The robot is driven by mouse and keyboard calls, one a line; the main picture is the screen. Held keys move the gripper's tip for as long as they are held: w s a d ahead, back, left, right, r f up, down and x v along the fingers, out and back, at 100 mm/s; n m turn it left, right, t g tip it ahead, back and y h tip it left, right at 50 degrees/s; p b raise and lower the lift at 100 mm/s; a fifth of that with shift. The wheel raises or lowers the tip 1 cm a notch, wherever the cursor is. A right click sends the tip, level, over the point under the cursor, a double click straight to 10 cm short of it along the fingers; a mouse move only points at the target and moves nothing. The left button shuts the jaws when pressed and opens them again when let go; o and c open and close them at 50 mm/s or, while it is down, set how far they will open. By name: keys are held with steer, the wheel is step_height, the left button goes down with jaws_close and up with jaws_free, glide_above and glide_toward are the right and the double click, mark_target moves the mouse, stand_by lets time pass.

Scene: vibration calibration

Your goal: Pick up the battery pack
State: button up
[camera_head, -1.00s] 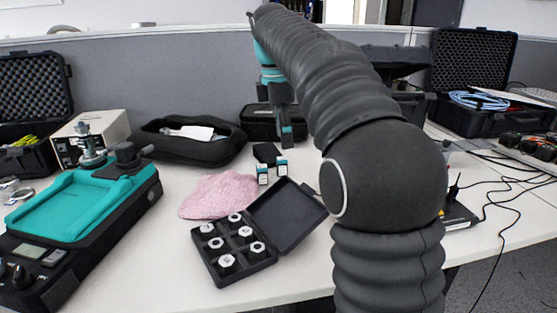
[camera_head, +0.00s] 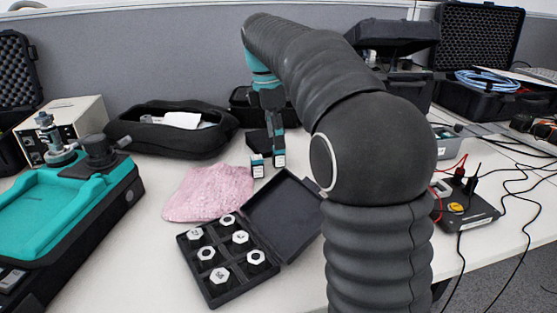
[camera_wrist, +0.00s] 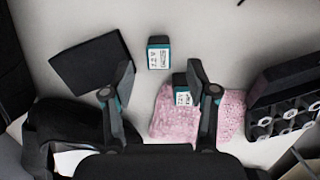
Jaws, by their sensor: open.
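Two small block-shaped battery packs with teal and white labelled ends are on the white table. The left one (camera_head: 257,165) touches or nearly touches the pink cloth; the right one (camera_head: 279,160) is just beside it. In the wrist view, the left pack (camera_wrist: 181,95) lies by the right finger, partly overlapped by it, and the other pack (camera_wrist: 158,54) lies farther up, beyond the fingertips. My gripper (camera_head: 272,138) is open, pointing down close above the packs; its spread fingers (camera_wrist: 160,80) hold nothing. Its height above them is hard to tell.
The pink cloth (camera_head: 207,196) and an open black case (camera_head: 183,240) of metal weights are in front. A black pouch (camera_head: 150,141) and a black box (camera_wrist: 90,63) stand behind. A teal-topped device (camera_head: 60,205) is left; a wired instrument (camera_head: 478,214) is right.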

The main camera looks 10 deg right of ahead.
mark_target(279, 155)
steer(key=shift+d+f+b, duration=0.2)
steer(key=shift+f+b, duration=0.05)
steer(key=shift+f, duration=1.25)
steer(key=shift+d+f+b, duration=0.15)
steer(key=shift+f+b, duration=0.1)
steer(key=shift+f, duration=1.2)
jaws_close()
